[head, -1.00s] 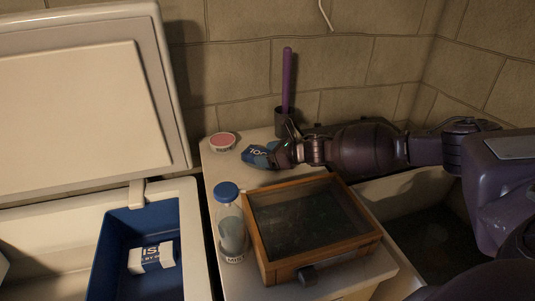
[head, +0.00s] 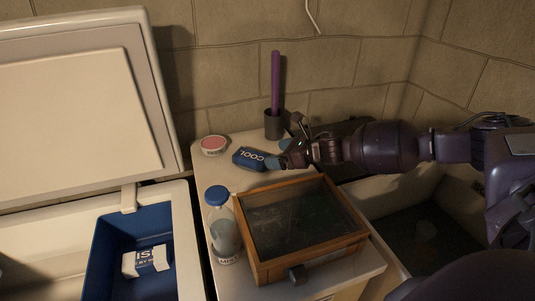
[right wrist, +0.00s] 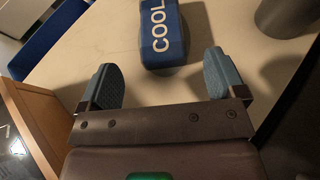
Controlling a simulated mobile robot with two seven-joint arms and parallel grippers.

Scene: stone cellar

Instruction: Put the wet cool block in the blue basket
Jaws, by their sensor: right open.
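The cool block (head: 247,158), dark blue with white COOL lettering, lies flat on the pale counter top. It also shows in the right wrist view (right wrist: 163,38); I cannot tell whether it is wet. My right gripper (head: 286,156) is open and empty, just right of the block in the head view. In the right wrist view the block lies ahead of the two blue-grey fingers (right wrist: 162,82), apart from them. The blue basket (head: 108,235) sits inside the open chest at the left and holds a white and blue pack (head: 147,260). My left gripper is not in view.
A wood-framed glass-topped case (head: 300,228) and a blue-capped bottle (head: 222,235) stand on the counter's front part. A round pink-topped tub (head: 214,146) and a dark cup (head: 274,125) holding a purple rod stand at the back. The chest lid (head: 80,100) is up.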

